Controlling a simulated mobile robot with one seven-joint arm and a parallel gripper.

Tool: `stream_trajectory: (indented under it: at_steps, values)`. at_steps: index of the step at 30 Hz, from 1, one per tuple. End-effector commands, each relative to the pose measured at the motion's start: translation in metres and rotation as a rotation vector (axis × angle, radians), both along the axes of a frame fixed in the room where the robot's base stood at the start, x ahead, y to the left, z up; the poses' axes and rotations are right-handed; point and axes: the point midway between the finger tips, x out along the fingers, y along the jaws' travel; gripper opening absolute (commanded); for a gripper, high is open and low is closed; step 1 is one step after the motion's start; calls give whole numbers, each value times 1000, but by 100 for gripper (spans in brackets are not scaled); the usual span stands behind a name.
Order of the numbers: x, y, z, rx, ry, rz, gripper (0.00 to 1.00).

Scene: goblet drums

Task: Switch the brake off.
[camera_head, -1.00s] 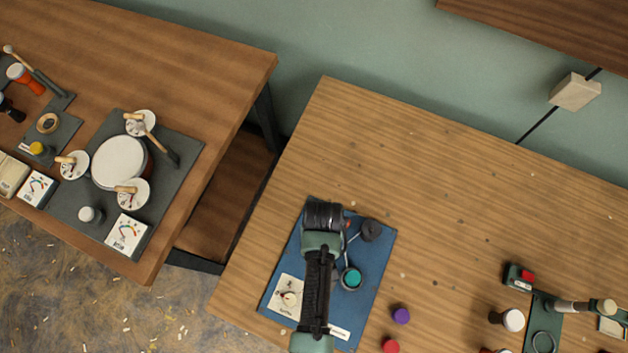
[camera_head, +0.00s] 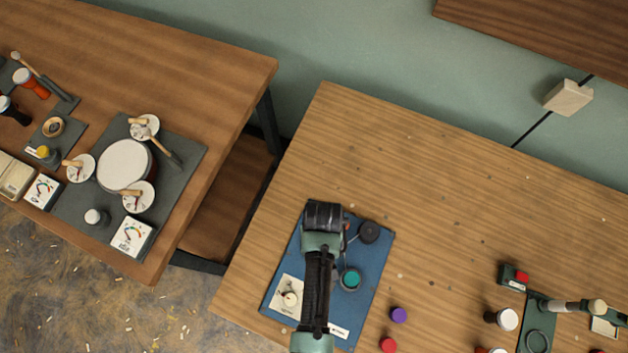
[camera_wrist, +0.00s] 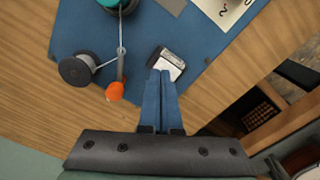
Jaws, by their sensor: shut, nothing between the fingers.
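My gripper (camera_wrist: 161,73) is shut and empty, its blue fingers together in the wrist view. The fingertips are beside a small black box with a white labelled face (camera_wrist: 172,64) on the blue board (camera_wrist: 200,50); I cannot tell whether they touch. No part is clearly readable as the brake. An orange-tipped lever (camera_wrist: 114,92) lies left of the fingers. A dark spool (camera_wrist: 75,71) is farther left, joined by a thin cord or rod. In the head view my arm covers the box and fingertips; the blue board (camera_head: 372,262) and dark spool (camera_head: 369,232) show beside it.
A teal-topped round part (camera_head: 350,279) and a white dial card (camera_head: 288,297) are on the board. Purple (camera_head: 399,315) and red (camera_head: 388,345) caps lie right of it. The table behind is mostly clear. Another table (camera_head: 205,75) with a drum stands left.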

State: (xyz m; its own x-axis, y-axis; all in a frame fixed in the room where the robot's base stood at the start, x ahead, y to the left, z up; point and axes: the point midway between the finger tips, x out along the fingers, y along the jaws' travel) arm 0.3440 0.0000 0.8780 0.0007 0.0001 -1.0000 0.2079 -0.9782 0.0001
Motion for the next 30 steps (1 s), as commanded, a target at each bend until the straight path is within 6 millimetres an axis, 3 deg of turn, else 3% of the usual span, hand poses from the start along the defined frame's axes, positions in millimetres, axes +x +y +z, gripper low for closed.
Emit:
stream_trajectory:
  at_steps: [15, 30]
  values:
    - [0, 0, 43, 0, 0, 0, 0]
    - [0, 0, 43, 0, 0, 0, 0]
